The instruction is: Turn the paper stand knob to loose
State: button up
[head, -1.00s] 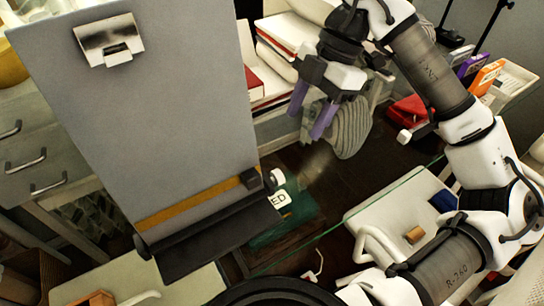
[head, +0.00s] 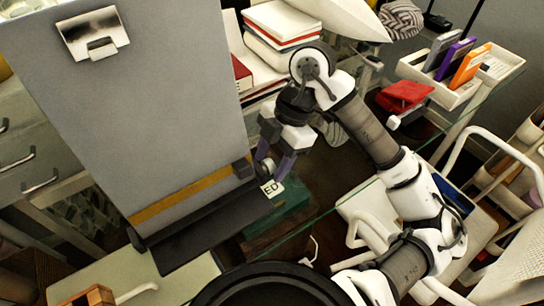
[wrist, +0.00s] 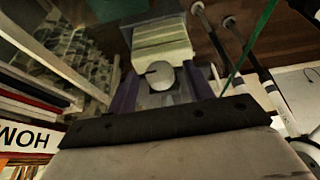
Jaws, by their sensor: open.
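The paper stand (head: 135,110) is a tall grey board with a metal clip at its top and a dark ledge along its bottom edge. Its knob (head: 266,168) is at the right end of the ledge, partly hidden by my gripper. In the wrist view the knob (wrist: 161,76) shows as a pale round face with a short dark mark at its left. My gripper (head: 271,161) is open, with its purple fingers either side of the knob. I cannot tell whether the fingers touch it.
A glass-topped table edge (head: 315,232) runs under my arm. Stacked books (head: 285,25) stand behind the gripper. A white tray (head: 455,95) with coloured cases and a red item (head: 404,96) are at the right.

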jog(key=c, duration=1)
jog(key=shift+o, duration=0.2)
jog(key=shift+f, duration=0.1)
jog(key=shift+f+b, duration=0.1)
jog(key=shift+b, duration=0.4)
jog(key=t+b, duration=0.1)
jog(key=b, duration=0.1)
jog(key=t+y+b, duration=0.1)
jog(key=b, duration=0.1)
jog(key=shift+s+d+f+b, duration=0.15)
jog(key=shift+f+b, duration=0.15)
jog(key=shift+b, duration=0.05)
jog(key=n+t+y+b, duration=0.1)
jog(key=b, duration=0.3)
jog(key=shift+s+d+t+y+b, duration=0.1)
jog(key=shift+s+t+y+b, duration=0.05)
jog(key=shift+t+y+b, duration=0.2)
jog(key=shift+r+t+y+b, duration=0.2)
jog(key=shift+t+y+b, duration=0.2)
jog(key=shift+b, duration=0.35)
jog(key=shift+r, duration=0.1)
